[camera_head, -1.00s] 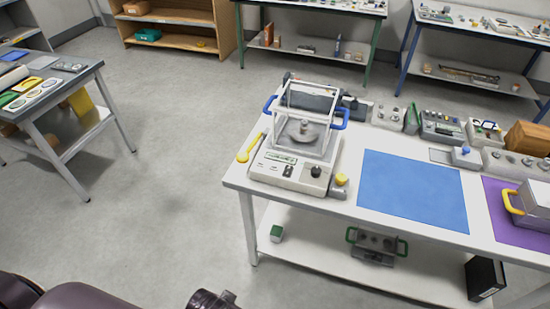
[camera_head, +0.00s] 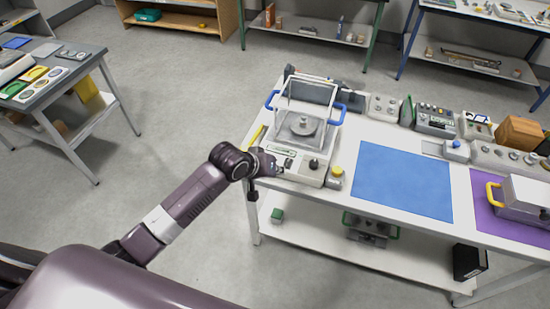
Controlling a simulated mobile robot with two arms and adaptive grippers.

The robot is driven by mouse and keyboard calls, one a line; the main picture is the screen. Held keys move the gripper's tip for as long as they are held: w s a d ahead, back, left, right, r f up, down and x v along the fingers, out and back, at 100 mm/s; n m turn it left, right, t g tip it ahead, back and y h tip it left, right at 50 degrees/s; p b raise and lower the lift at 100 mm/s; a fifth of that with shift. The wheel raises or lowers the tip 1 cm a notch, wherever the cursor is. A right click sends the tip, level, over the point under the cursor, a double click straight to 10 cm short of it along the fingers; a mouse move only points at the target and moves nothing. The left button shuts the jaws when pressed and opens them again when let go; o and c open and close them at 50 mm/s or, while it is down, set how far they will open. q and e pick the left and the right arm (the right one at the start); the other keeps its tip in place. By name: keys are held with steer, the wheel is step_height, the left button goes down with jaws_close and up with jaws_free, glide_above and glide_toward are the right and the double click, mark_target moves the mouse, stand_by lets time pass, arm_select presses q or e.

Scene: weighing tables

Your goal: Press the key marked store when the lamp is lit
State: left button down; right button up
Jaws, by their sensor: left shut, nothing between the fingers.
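A white balance (camera_head: 303,172) with a clear, blue-handled draft shield (camera_head: 306,110) stands at the near left of the white table. Its front panel bears a small greenish display (camera_head: 280,149), small dark keys (camera_head: 289,163) and a black knob (camera_head: 315,164). Key markings are too small to read. A yellow dome (camera_head: 337,171) on a small grey base stands beside its right corner; I cannot tell whether it is a lamp or whether it is lit. My left gripper (camera_head: 277,169), shut and empty, is at the balance's front left corner, partly covering it; contact is unclear. My right gripper is out of view.
A blue mat (camera_head: 403,181) lies right of the balance, and a purple mat (camera_head: 490,222) holds a yellow-handled grey box. Several instruments line the table's back. A lower shelf (camera_head: 310,246) holds a green-handled device. Open floor lies to the left.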

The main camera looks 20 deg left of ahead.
arm_select(q)
steer(key=w+a+r+n+t, duration=0.1)
steer(key=w+a+r, duration=0.3)
steer(key=w, duration=0.5)
steer(key=shift+w+a+r+n, duration=0.2)
steer(key=shift+w+a+n, duration=0.15)
steer(key=shift+n, duration=0.55)
steer(key=shift+f, duration=0.1)
step_height(320, 180, down, 7)
steer(key=b, duration=0.8)
steer(key=shift+s, duration=0.1)
steer(key=shift+f, duration=0.85)
steer(key=shift+f, duration=0.1)
